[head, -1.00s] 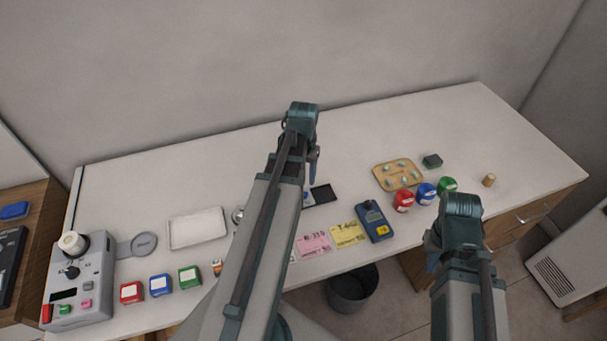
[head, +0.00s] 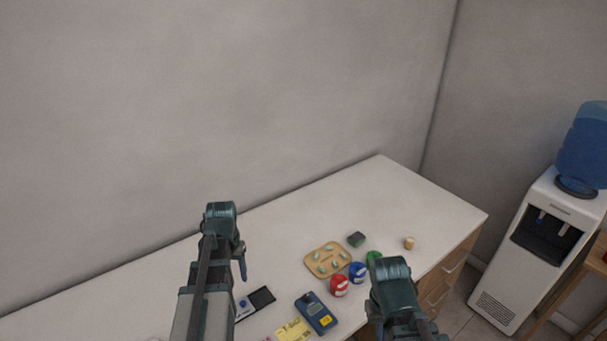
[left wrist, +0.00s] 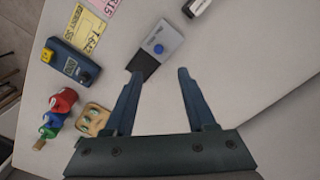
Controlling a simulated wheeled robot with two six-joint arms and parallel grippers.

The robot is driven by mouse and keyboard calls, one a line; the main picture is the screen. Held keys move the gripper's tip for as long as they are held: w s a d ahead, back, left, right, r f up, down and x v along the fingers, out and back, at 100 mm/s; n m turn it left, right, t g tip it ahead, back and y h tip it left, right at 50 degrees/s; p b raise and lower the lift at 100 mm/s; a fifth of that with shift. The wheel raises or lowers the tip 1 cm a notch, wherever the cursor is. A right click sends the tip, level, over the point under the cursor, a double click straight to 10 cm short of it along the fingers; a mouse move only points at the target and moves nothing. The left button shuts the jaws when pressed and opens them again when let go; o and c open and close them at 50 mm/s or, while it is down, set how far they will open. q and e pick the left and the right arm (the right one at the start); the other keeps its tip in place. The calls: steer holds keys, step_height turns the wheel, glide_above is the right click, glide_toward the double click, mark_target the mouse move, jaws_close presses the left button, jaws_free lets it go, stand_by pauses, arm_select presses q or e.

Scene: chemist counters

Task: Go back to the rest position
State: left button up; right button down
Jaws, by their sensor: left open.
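My left arm comes up from the bottom of the head view, and its wrist (head: 221,215) is above the counter. In the left wrist view the left gripper (left wrist: 160,75) has its two fingers spread apart with nothing between them. Below its fingertips lies a flat grey and black device with a blue knob (left wrist: 159,49), apart from the fingers. My right arm (head: 392,275) shows at the lower middle of the head view. Its gripper fingers are hidden, so I cannot tell its state.
A water dispenser (head: 565,205) stands at the right. The counter's far right corner is clear.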

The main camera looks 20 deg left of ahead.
arm_select(q)
steer(key=s+d+f+m+b, duration=0.1)
steer(key=s+d+b, duration=0.1)
steer(key=d, duration=0.8)
steer(key=s+d+f+m+b, duration=0.1)
steer(key=s+d+f+m, duration=0.1)
steer(key=d, duration=0.7)
steer(key=s+d+f+m+y+b, duration=0.1)
steer(key=s+d+f+m+b, duration=0.1)
steer(key=d, duration=0.8)
steer(key=shift+s+d+f+b, duration=0.2)
steer(key=shift+s+d+b, duration=0.15)
steer(key=shift+s, duration=0.1)
